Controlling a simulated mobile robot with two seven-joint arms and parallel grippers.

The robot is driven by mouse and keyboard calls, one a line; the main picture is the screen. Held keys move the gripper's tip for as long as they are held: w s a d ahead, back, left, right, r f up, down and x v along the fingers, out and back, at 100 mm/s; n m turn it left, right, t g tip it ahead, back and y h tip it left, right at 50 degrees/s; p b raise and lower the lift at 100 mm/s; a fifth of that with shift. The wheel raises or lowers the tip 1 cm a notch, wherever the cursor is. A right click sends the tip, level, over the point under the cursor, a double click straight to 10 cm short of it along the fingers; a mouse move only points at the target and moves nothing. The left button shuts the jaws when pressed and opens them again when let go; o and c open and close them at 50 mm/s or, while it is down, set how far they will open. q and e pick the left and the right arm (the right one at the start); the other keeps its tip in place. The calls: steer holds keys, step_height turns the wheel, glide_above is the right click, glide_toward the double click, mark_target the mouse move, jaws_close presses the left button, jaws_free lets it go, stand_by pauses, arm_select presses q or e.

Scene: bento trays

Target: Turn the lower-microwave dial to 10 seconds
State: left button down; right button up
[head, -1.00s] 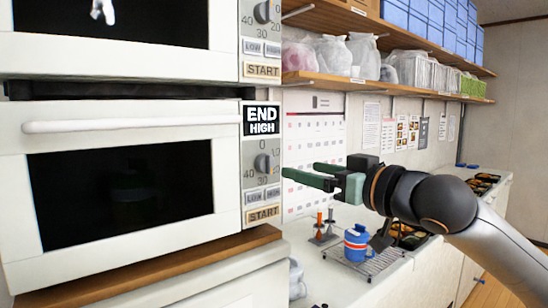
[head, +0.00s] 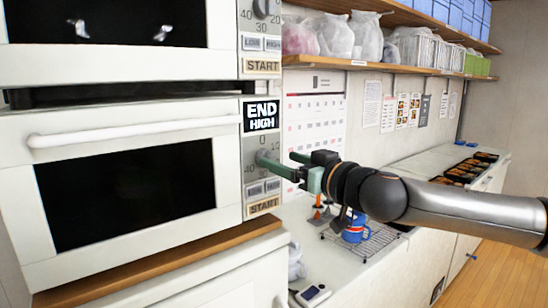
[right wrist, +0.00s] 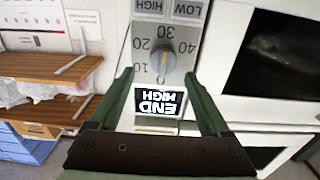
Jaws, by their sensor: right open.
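The lower microwave (head: 130,130) is at the left in the head view, with its door shut. Its grey dial (right wrist: 161,62) shows in the right wrist view, on a panel with numbers from 0 to 40; the picture is upside down there. The dial's exact setting is hard to read. My left gripper is not in view.
The END HIGH display (head: 261,115) is above the dial, and the START button (head: 262,206) is below. The upper microwave (head: 110,30) stands above. A shelf (head: 400,68) with bags runs along the wall.

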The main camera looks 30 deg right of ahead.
mark_target(272, 158)
steer(key=shift+w+a+f, duration=0.15)
steer(key=shift+w+a, duration=0.05)
steer(key=shift+w, duration=0.15)
steer(key=shift+w+a, duration=0.15)
steer(key=shift+w, duration=1.15)
steer(key=shift+c, duration=0.3)
jaws_close()
